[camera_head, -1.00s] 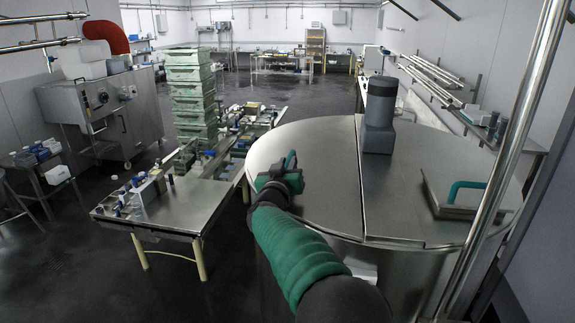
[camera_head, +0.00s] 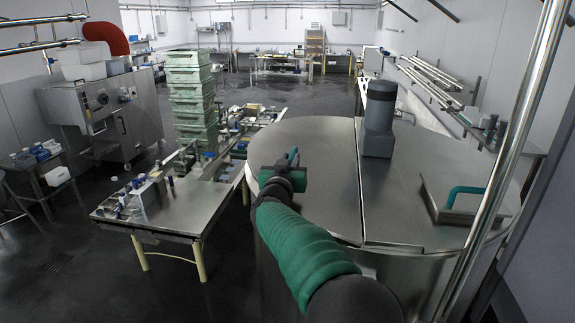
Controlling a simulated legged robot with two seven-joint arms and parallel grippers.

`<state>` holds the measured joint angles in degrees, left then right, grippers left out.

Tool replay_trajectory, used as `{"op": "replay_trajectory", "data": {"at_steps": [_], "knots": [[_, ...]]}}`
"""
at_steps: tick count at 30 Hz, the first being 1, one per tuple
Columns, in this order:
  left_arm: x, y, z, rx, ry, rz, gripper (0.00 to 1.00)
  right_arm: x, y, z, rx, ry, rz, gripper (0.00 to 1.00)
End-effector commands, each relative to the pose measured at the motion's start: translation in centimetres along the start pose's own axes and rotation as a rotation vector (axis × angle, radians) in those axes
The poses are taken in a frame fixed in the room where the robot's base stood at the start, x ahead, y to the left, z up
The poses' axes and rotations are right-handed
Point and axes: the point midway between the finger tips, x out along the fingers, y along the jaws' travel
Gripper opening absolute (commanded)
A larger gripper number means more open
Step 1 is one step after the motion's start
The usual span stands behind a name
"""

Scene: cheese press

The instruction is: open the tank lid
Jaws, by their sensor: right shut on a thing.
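The tank (camera_head: 395,262) is a large round steel vessel on the right. Its flat steel lid has a left half (camera_head: 316,143) and a right part (camera_head: 425,160), with a seam between them. My right gripper (camera_head: 289,160) is over the left half of the lid, near its left edge. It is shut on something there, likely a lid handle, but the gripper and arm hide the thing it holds. The left half looks flat, level with the right part. My left gripper is out of view.
A grey motor housing (camera_head: 380,118) stands on the lid's middle. A steel table (camera_head: 185,212) and stacked green crates (camera_head: 190,95) are at left.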

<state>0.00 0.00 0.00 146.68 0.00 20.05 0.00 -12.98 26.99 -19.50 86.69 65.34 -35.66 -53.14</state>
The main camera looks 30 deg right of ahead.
Motion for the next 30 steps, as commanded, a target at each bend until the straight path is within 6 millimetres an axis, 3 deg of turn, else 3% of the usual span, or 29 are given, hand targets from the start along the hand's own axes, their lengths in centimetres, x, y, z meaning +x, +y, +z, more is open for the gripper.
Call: {"op": "replay_trajectory", "data": {"at_steps": [1,3,15,30], "knots": [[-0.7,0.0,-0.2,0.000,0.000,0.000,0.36,0.0,0.5,-1.5,0.032,0.008,0.001,0.00],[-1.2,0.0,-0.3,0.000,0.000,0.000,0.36,0.0,1.0,-2.6,0.090,0.009,0.001,0.00],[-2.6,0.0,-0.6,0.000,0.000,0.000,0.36,0.0,6.1,-8.3,0.465,0.012,0.002,0.00],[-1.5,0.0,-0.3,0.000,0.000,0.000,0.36,-0.1,14.3,-11.9,0.915,0.013,0.002,0.00]]}}
